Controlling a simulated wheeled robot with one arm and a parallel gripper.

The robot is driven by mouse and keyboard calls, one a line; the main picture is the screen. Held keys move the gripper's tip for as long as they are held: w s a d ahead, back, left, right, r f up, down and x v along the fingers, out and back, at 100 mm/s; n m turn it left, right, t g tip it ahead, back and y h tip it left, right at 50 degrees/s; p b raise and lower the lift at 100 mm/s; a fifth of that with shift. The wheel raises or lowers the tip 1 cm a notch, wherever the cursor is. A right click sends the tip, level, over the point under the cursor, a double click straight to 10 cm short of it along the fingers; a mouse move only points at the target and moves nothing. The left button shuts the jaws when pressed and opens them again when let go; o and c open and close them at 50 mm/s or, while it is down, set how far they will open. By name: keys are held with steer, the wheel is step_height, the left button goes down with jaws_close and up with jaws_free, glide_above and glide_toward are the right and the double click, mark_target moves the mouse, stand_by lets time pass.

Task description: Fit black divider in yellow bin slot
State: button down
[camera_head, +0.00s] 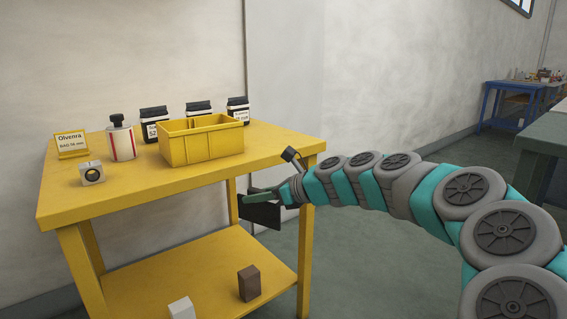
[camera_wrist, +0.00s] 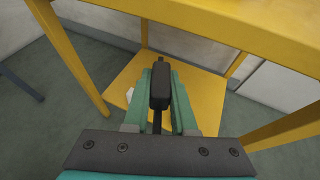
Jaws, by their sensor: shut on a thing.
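The yellow bin (camera_head: 205,148) stands upright on the yellow table's top, with at least one upright partition showing inside. My gripper (camera_head: 252,198) is in front of the table's right part, below the tabletop and to the right of and lower than the bin. It is shut on the black divider (camera_head: 262,214), a dark flat plate hanging below the fingers, clear of the bin. In the wrist view the divider (camera_wrist: 160,88) shows narrow, nearly edge-on, between the teal fingers (camera_wrist: 161,68). The bin is not visible in the wrist view.
On the yellow table (camera_head: 270,153) stand a white bottle with red stripes (camera_head: 121,143), a sign (camera_head: 72,145), a small block with a dark circle (camera_head: 92,173) and dark jars (camera_head: 155,122) behind the bin. The lower shelf holds a brown block (camera_head: 249,283) and a white block (camera_head: 182,308).

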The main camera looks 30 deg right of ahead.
steer(key=w+a+f+n+g+y, duration=0.2)
steer(key=w+a+f+n, duration=0.1)
steer(key=a+f, duration=0.6)
steer(key=w+a+f+n+g+y, duration=0.2)
steer(key=a+f, duration=0.7)
steer(key=f, duration=0.6)
steer(key=shift+w+a+f+n+y, duration=0.25)
steer(key=shift+w+f+n+y, duration=0.25)
steer(key=shift+w, duration=0.75)
steer(key=shift+r, duration=0.15)
